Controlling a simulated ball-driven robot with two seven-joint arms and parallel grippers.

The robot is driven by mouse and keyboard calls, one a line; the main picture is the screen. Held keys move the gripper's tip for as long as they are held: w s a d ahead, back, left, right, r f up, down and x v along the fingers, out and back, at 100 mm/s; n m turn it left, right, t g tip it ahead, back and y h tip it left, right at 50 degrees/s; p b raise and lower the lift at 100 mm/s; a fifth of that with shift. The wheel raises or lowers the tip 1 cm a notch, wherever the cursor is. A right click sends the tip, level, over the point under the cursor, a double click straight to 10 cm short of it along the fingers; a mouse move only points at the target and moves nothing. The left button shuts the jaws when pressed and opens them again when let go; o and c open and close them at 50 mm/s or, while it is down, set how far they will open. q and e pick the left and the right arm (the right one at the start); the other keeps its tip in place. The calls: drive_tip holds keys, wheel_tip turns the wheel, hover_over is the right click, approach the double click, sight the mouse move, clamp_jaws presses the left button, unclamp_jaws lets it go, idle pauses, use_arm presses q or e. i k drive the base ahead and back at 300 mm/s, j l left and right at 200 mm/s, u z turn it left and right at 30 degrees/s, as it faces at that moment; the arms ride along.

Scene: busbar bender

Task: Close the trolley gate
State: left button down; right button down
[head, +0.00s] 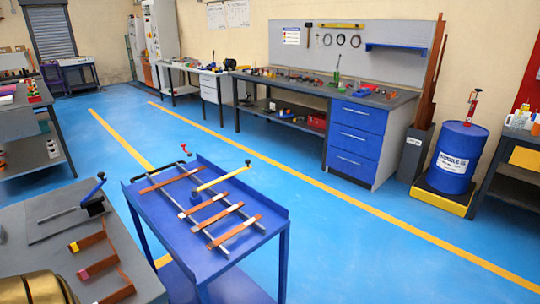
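The blue trolley (276,226) stands in the lower middle of the head view. Two grey rails run lengthwise on its top, with several copper bars (217,214) lying across them. A yellow bar (222,179) with a black knob at its far right end slants up over the rails; it looks like the gate, but I cannot tell for certain. A small red-knobbed part (184,148) stands at the trolley's back edge. Neither of my grippers shows.
Blue floor right of the trolley is clear.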

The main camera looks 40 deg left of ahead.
sight(195, 191)
drive_tip(key=i+u, duration=0.25)
drive_tip(key=i, duration=0.25)
drive_tip(key=i+l+u, duration=0.2)
drive_tip(key=i, duration=0.3)
